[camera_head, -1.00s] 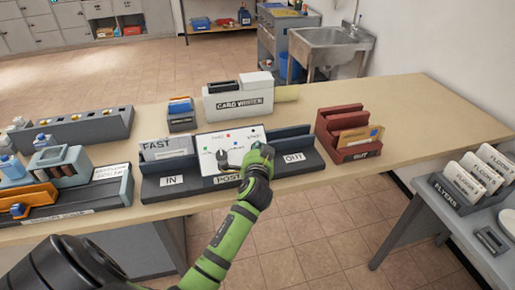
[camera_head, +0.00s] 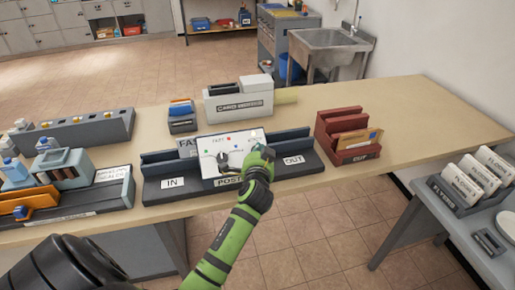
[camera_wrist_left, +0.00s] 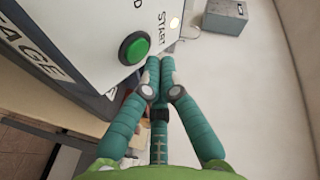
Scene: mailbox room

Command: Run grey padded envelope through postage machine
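The postage machine (camera_head: 215,189) stands on the table with an IN end at left, an OUT end at right and a white sloped panel (camera_head: 210,172) with a dial pointer. My left gripper (camera_head: 262,153) is at the panel's right side. In the left wrist view its fingers (camera_wrist_left: 157,66) are together and empty, just right of the green START button (camera_wrist_left: 134,47), with a small gap seeming to show. My right gripper is out of view.
A red rack (camera_head: 348,137) with a brown envelope stands right of the machine. A card writer (camera_head: 238,104) and a small grey holder (camera_head: 182,123) stand behind it, grey trays (camera_head: 80,130) at left. The table's far right is clear.

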